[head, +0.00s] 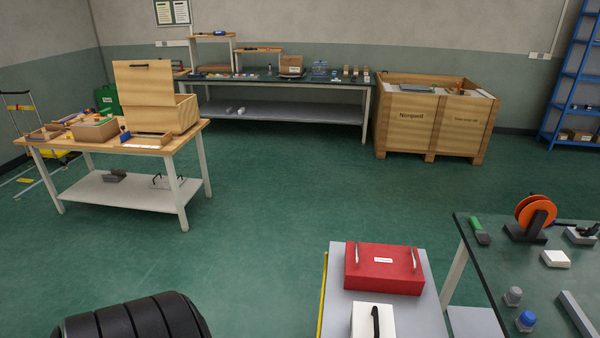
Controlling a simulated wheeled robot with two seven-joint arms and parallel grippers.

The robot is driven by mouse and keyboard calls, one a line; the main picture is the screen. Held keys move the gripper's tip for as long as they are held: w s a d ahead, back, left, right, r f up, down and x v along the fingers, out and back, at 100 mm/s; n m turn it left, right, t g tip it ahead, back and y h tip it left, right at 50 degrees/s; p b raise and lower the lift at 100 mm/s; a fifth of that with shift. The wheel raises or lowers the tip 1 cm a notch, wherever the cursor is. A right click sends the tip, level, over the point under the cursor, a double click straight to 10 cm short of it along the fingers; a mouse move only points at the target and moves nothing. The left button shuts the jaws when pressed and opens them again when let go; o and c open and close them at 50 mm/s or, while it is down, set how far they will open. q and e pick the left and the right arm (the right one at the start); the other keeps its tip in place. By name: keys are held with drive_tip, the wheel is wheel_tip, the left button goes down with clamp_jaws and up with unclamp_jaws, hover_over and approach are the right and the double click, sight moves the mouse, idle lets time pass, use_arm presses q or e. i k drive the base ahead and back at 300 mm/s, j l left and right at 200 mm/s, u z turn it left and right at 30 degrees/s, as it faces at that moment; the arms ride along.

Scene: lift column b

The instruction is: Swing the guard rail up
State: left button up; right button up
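I cannot tell for certain which thing is the guard rail. A thin yellow bar (322,296) runs along the left edge of a grey-topped stand (342,262) at the bottom centre; its lower end is cut off by the frame. A yellow frame with dark parts (18,107) stands at the far left, partly cut off by the picture edge. Neither of my grippers is in view.
A red case (384,268) and a white box with a black handle (372,321) sit on the stand. A dark-topped table (490,262) is at right, a wooden table (185,140) at left. A black ribbed object (130,318) fills the bottom left. The middle floor is clear.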

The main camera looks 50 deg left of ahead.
sight(319, 326)
drive_tip(key=u, duration=1.4)
drive_tip(key=k+j, duration=0.05)
